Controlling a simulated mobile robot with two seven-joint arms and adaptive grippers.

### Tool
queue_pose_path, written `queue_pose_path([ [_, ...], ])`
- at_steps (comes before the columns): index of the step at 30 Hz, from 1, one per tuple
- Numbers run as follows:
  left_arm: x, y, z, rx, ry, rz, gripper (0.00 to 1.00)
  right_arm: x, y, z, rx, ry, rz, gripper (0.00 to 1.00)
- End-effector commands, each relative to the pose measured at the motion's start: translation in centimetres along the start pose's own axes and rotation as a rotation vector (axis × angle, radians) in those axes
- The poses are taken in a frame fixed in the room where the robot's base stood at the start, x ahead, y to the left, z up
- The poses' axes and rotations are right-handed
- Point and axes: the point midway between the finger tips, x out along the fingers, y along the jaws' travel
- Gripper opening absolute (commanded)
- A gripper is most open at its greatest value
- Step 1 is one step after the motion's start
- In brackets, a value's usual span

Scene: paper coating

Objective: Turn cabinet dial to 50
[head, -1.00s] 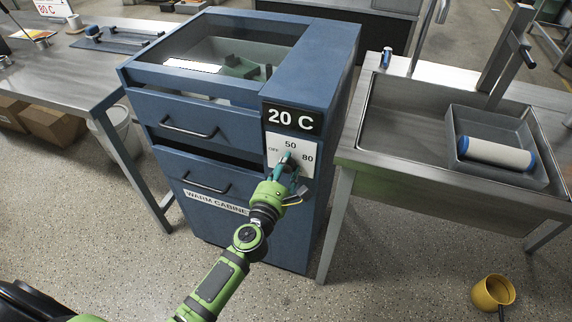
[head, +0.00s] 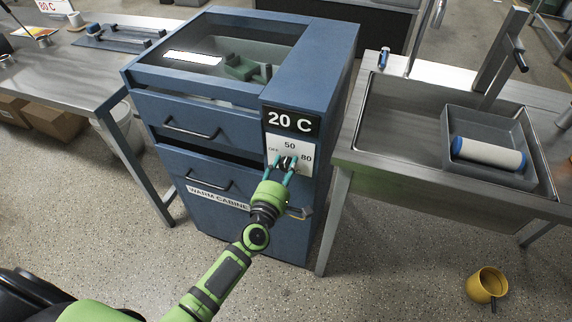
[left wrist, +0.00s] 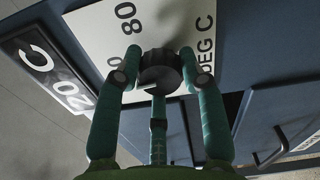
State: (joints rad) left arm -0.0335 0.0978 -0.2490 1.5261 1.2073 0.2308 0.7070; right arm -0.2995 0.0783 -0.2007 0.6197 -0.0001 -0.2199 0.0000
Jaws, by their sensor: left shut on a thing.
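The blue warm cabinet (head: 205,124) has a white dial plate marked OFF, 50 and 80, and a black display (head: 293,121) above it reading 20 C. The dark dial (head: 284,163) sits on the plate; it is large in the left wrist view (left wrist: 160,72), where the plate's text is rotated and partly hidden. My left gripper (head: 281,160) is at the plate with its teal fingers on both sides of the dial, shut on it. In the left wrist view the gripper (left wrist: 160,58) also straddles the dial. I cannot tell which mark the dial points to. My right gripper is not in view.
A steel sink (head: 368,135) with a grey tray (head: 450,163) holding a white roller (head: 488,154) stands to the right. A steel table (head: 70,78) is to the left. A yellow pot (head: 487,285) sits on the floor at lower right. Two drawer handles project from the cabinet.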

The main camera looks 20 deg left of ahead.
Motion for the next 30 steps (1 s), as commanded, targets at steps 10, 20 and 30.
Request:
queue_pose_path([
  [10, -0.15, -0.3, -0.76, 0.091, 0.014, -0.006, 0.08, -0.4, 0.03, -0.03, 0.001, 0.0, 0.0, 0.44],
  [20, -0.13, -0.28, -0.8, 0.097, 0.015, -0.005, 0.08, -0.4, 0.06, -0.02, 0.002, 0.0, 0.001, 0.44],
  [30, -0.06, -0.14, -0.49, 0.095, 0.009, -0.003, 0.64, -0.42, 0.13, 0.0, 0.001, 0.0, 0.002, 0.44],
])
